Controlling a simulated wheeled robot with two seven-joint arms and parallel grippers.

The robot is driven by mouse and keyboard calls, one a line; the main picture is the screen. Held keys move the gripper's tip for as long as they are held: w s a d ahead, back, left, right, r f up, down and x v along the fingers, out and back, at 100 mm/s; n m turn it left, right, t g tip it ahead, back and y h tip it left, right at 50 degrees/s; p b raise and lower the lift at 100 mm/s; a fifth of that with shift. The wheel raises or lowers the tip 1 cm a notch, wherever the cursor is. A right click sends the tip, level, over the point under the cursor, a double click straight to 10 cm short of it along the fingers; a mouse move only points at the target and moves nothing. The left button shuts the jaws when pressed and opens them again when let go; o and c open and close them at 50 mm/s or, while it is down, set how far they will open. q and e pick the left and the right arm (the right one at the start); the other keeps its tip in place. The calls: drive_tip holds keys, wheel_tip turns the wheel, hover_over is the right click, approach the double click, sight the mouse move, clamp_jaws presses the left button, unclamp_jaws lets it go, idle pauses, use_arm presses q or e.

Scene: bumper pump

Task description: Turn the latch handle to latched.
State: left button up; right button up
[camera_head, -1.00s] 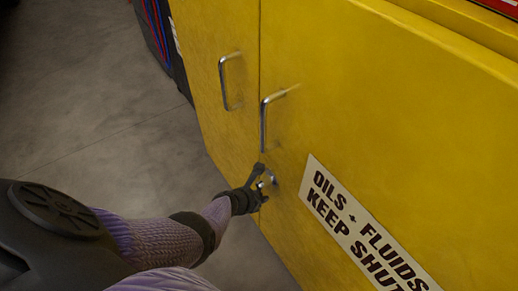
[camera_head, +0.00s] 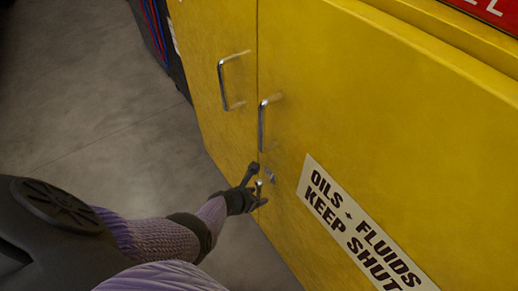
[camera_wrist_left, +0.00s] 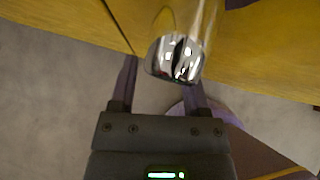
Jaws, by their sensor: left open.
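The latch handle (camera_head: 271,175) is a small chrome piece on the yellow cabinet's right door, near the door seam and below the bar handle. In the left wrist view the chrome latch handle (camera_wrist_left: 176,60) shows large, at and just beyond my fingertips. My left gripper (camera_head: 258,186) is open at the latch, with one finger above and one below in the head view. It is not closed on the handle; I cannot tell whether a finger touches it. The handle's exact angle is hard to read. My right gripper is not in view.
The yellow cabinet doors (camera_head: 390,120) carry two chrome bar handles (camera_head: 262,125), the nearer one just above my gripper. A white "OILS + FLUIDS KEEP SHUT" sign (camera_head: 365,225) is right of the latch. Grey floor (camera_head: 90,100) is open at left. A dark object (camera_head: 165,45) stands behind.

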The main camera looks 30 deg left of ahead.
use_arm(q)
drive_tip(key=p+v, duration=0.5)
drive_tip(key=v, duration=0.3)
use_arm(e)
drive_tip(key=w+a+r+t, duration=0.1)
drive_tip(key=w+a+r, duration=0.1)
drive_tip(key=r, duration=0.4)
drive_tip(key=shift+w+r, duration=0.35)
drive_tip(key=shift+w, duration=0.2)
use_arm(q)
drive_tip(key=shift+r, duration=0.1)
